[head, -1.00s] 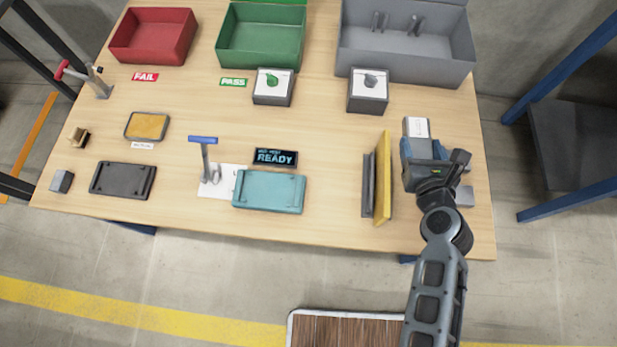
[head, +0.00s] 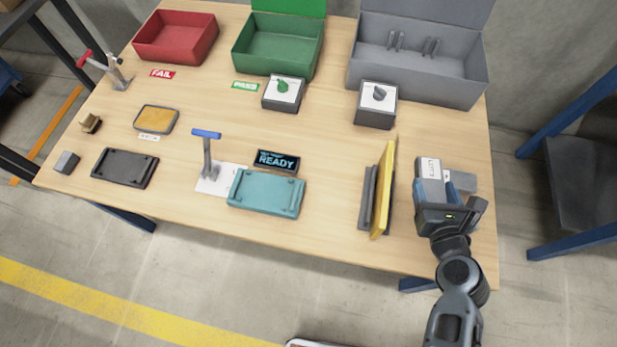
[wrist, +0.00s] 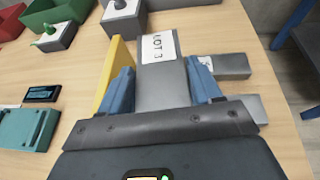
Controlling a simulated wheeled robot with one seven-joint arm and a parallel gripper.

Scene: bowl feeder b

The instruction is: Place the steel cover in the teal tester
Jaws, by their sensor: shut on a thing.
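My gripper (head: 446,192) is at the right side of the table, with its blue fingers (wrist: 162,82) shut on a flat grey metal-looking piece labelled LOT 3 (head: 429,171). This piece also shows between the fingers in the wrist view (wrist: 165,62). I cannot tell for sure that it is the steel cover. The teal tester (head: 266,194) lies near the table's front edge, well left of my gripper, with nothing seen on it. Its display (head: 278,161) reads READY. A blue-handled lever (head: 207,150) stands at its left.
Yellow (head: 385,190) and dark grey (head: 368,198) upright panels stand between my gripper and the tester. More grey pieces (wrist: 225,66) lie right of the held one. Boxes with knobs (head: 376,105), (head: 283,94) and red, green and grey bins stand farther back. A dark tray (head: 125,168) lies left.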

